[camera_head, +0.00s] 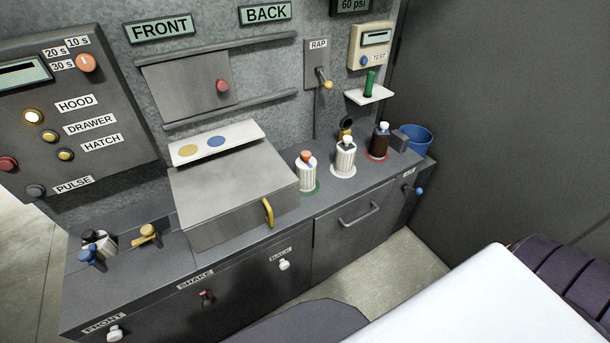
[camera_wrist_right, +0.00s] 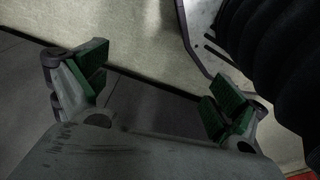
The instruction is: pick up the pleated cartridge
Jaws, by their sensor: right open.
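Two white pleated cartridges stand upright on the counter in the head view. My right gripper (camera_wrist_right: 160,88) is open and empty in the right wrist view, with green-padded fingers wide apart over floor and a pale panel; no cartridge shows there. My left gripper is in neither view.
A grey box (camera_head: 235,195) with a yellow handle stands left of the cartridges. A blue bucket (camera_head: 414,138) and a small shelf (camera_head: 369,95) with a green piece are at the right. Floor lies before the counter.

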